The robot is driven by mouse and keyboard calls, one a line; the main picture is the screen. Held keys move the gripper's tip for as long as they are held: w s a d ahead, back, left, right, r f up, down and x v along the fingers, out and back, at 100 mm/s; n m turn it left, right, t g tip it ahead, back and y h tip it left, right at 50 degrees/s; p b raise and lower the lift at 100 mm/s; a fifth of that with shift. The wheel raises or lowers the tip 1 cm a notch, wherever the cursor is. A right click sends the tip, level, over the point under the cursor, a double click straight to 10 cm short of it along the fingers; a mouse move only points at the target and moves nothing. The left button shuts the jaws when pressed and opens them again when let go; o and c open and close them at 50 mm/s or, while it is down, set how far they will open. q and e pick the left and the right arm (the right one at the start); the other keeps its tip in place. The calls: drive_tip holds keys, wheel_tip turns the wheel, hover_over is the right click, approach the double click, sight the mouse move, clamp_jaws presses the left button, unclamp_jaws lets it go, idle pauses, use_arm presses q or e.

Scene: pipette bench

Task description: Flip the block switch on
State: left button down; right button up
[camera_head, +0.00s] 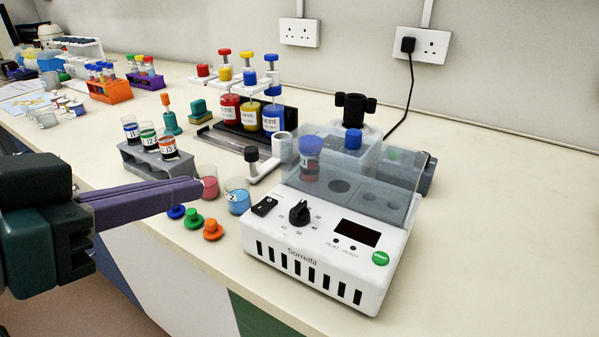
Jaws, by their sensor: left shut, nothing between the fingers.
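The block switch (264,206) is a small black rocker at the left of the front panel of the white heating block unit (327,280). Which way it is tipped is too small to tell. The panel's display (357,232) is dark. My left gripper (197,187) comes in from the left, its purple fingers shut and empty. In the picture its tips are left of the switch, apart from it, and overlap the pink beaker. My right gripper is not in view.
A pink beaker (208,183) and a blue beaker (237,196) stand between my fingers and the unit. Coloured caps (193,218) lie near the front edge. A grey vial rack (150,158) stands behind my fingers. The bench right of the unit is clear.

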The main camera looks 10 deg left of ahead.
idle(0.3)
use_arm(q)
drive_tip(key=b, duration=0.1)
hover_over(267, 202)
drive_tip(key=s+a, duration=0.1)
drive_tip(key=s, duration=0.2)
wheel_tip(267, 202, down, 4)
drive_tip(key=shift+a+r, duration=0.1)
drive_tip(key=f, duration=0.2)
drive_tip(key=shift+s+a+f, duration=0.1)
drive_tip(key=shift+s+f, duration=0.25)
drive_tip(key=shift+f, duration=0.55)
drive_tip(key=shift+s+a+f, duration=0.1)
drive_tip(key=shift+s+f, duration=0.1)
drive_tip(key=shift+f, duration=0.3)
